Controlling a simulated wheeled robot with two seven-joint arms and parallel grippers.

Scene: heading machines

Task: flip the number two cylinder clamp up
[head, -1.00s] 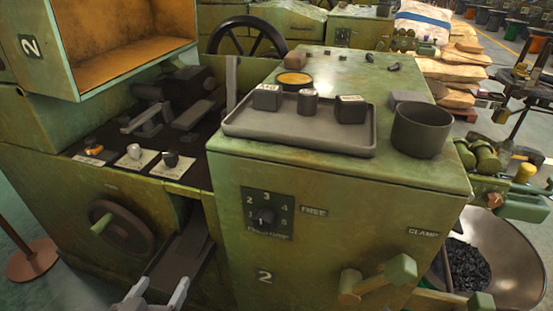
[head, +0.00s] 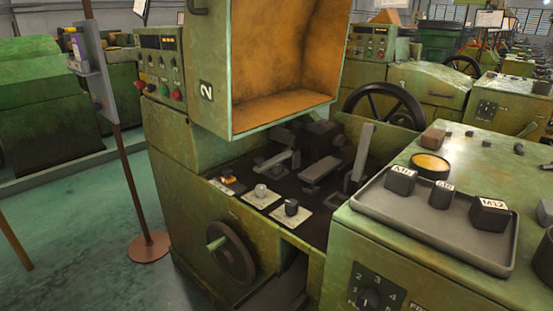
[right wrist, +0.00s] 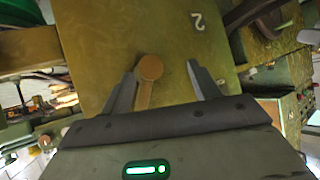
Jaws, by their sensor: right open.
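The green number two machine (head: 400,262) stands at the right in the head view; its lower front, where the clamp is, is out of that frame. In the right wrist view its front panel (right wrist: 180,80) shows with an upside-down 2. A brown round-ended lever (right wrist: 150,68), which looks like part of the clamp, stands between the fingers of my right gripper (right wrist: 160,78). That gripper is open, with the lever nearer its left finger. Whether they touch is not clear. The lever's green handle does not show. My left gripper is in no current view.
A grey tray (head: 410,220) with labelled dark blocks sits on the machine top. A rotary selector (head: 368,299) is on its front. A handwheel (head: 231,252) and an open orange-lined cabinet (head: 285,70) are left of it. A stand (head: 147,247) is on the floor at left.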

